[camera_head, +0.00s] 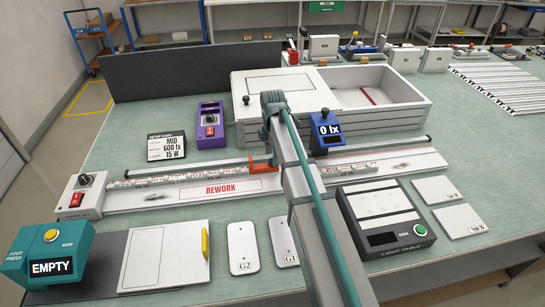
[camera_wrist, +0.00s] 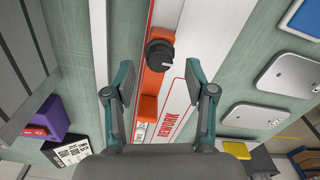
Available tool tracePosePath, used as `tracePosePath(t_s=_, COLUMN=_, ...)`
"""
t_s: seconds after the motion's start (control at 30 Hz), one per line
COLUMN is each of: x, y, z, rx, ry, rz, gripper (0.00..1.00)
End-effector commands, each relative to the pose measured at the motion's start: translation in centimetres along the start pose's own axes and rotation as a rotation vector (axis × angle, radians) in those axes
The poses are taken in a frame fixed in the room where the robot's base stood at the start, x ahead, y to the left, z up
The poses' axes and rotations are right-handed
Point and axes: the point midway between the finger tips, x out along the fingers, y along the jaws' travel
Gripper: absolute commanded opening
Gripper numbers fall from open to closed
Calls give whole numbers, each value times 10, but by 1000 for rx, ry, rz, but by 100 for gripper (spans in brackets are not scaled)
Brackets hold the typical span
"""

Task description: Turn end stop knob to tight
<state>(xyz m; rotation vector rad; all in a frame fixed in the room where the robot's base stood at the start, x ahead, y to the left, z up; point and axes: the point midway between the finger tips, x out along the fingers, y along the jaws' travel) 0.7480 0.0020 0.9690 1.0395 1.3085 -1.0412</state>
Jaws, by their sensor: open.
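In the wrist view, the end stop is an orange block (camera_wrist: 153,84) on a white rail. Its round black knob (camera_wrist: 158,54) has a pale pointer mark toward the lower right. My gripper (camera_wrist: 160,77) is open and empty, with one finger on each side of the end stop. The knob lies slightly beyond the fingertips in the picture, and no contact shows. In the head view, the orange end stop (camera_head: 262,167) sits on the rail beside my arm.
The rail (camera_head: 168,195) carries a red REWORK label. A purple switch box (camera_head: 210,127) and a setup card (camera_head: 166,147) stand behind it.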

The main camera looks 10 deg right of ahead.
Motion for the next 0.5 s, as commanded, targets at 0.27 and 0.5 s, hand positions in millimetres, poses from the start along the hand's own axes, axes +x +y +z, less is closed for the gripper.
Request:
tracePosePath(t_s=0.27, x=22, y=0, z=0, rx=0, ry=0, rz=0, gripper=55)
tracePosePath(t_s=0.5, x=26, y=0, z=0, rx=0, ry=0, rz=2, gripper=55)
